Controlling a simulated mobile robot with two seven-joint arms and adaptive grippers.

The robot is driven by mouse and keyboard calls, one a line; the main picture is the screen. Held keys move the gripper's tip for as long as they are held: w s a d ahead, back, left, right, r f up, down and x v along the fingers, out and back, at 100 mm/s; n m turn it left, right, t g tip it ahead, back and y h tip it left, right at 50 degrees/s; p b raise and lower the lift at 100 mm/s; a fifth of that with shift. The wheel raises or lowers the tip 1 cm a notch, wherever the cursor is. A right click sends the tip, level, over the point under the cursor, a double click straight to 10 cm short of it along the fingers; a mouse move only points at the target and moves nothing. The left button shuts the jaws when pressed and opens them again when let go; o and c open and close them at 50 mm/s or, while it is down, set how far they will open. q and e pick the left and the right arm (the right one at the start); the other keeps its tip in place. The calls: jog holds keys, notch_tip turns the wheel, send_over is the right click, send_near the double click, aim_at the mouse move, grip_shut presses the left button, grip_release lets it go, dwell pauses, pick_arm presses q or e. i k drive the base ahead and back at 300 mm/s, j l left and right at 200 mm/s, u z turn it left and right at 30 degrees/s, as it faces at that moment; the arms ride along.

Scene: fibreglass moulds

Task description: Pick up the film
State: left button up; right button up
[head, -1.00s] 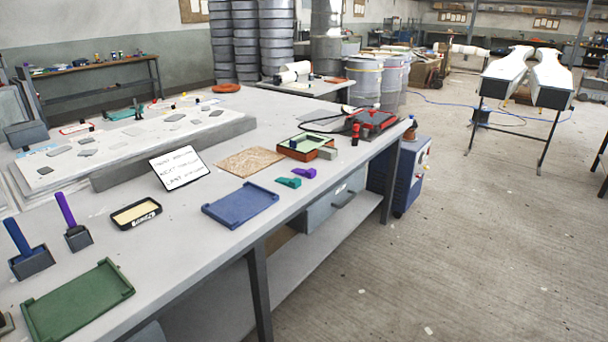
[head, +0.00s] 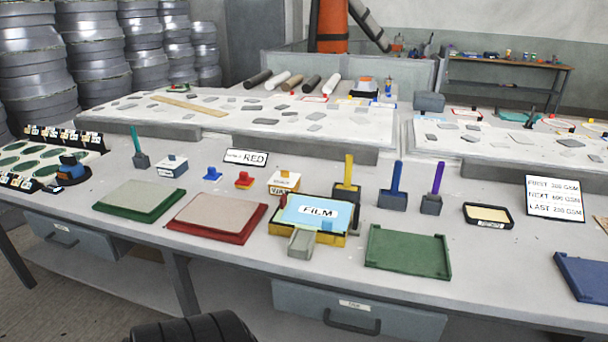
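The film (head: 328,220) is a light blue sheet with a white label reading FILM, in the middle of the head view. It lies on a yellow tray (head: 258,243) on the near part of the grey workbench (head: 472,277). A small grey-green block (head: 302,243) stands at its front edge. Neither of my grippers shows in this view, and nothing touches the film from my arms.
A red tray (head: 217,219) is left of the film and a green tray (head: 408,252) right of it. Upright coloured handles, yellow (head: 348,170), blue (head: 396,178) and purple (head: 438,180), stand behind. A drawer (head: 352,312) is below the bench edge.

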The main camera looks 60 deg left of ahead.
aim_at(329, 215)
jog(key=u, duration=1.85)
